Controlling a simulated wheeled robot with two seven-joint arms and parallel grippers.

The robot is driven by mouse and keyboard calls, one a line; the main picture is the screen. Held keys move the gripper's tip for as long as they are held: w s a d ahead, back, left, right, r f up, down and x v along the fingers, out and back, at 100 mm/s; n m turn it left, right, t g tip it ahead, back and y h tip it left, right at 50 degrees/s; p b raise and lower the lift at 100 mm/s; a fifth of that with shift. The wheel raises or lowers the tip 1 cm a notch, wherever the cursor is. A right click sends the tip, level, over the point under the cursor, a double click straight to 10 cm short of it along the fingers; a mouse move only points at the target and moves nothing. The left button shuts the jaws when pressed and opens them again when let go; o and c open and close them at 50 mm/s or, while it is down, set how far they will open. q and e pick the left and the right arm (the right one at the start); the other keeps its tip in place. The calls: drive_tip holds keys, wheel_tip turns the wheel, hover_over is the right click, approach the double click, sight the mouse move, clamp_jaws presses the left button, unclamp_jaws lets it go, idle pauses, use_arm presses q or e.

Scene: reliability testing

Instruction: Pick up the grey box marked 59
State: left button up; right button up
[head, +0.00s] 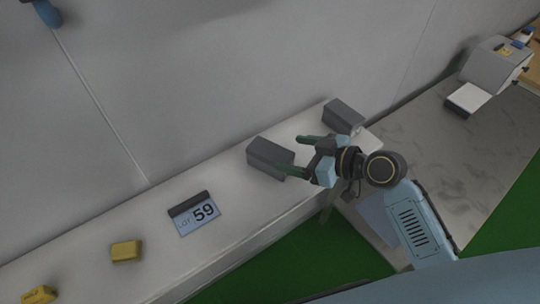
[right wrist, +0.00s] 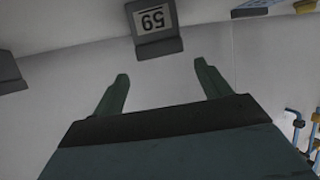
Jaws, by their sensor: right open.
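A grey box marked 59 (right wrist: 158,28) is in the right wrist view, top middle, its number upside down, beyond the fingertips. In the head view a grey box (head: 268,155) lies on the shelf right by my right gripper; no number is readable there, but it seems to be the same box. My right gripper (head: 288,153) is open, its two green fingers pointing left towards that box; in the right wrist view the open fingers (right wrist: 160,70) have nothing between them. Contact with the box cannot be told. My left gripper is not in view.
A second grey box (head: 343,116) stands behind the gripper. A LOT 59 sign (head: 197,215) and yellow boxes (head: 126,251) lie further left on the pale shelf (head: 85,250). A grey machine (head: 495,65) stands on the counter at right. The wall rises behind the shelf.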

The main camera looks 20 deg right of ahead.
sight(272, 151)
drive_tip(key=p+x, duration=0.1)
drive_tip(key=x, duration=0.6)
drive_tip(key=shift+a+f, duration=0.25)
drive_tip(key=shift+a, duration=0.1)
drive_tip(key=c, duration=1.3)
drive_tip(key=shift+r, duration=0.1)
drive_tip(key=shift+c, duration=0.9)
